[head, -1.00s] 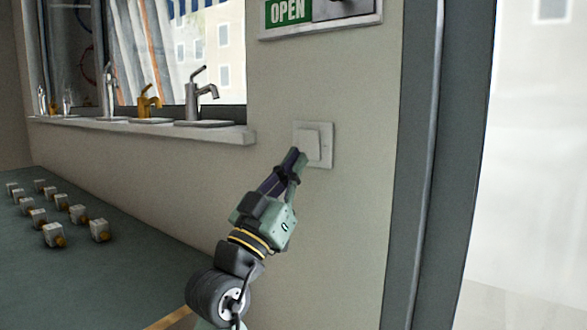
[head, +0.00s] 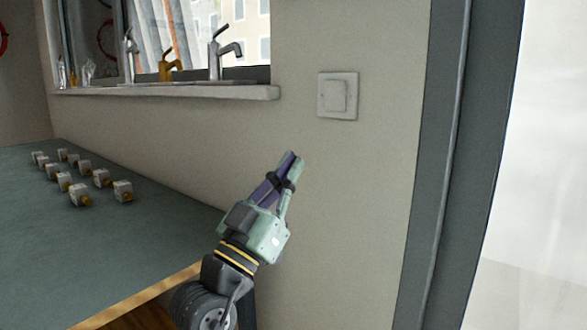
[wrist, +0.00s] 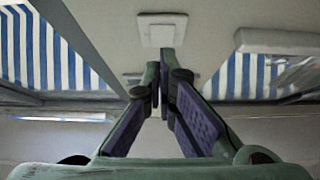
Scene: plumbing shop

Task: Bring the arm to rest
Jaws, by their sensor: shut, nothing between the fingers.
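My gripper (head: 291,168) is shut and empty. In the head view it points up and right, below and left of a white light switch (head: 338,96) on the wall. There appears to be a gap between the fingertips and the switch. In the wrist view the shut fingers (wrist: 164,82) point toward the wall, with the switch plate (wrist: 162,29) just beyond their tips. My arm comes up from the bottom of the head view.
A green-topped counter (head: 130,235) at left holds several small white-and-brass fittings (head: 122,191). Faucets (head: 224,52) stand on a window sill (head: 170,91) above it. A grey door frame (head: 470,160) rises at right. The wall below the switch is clear.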

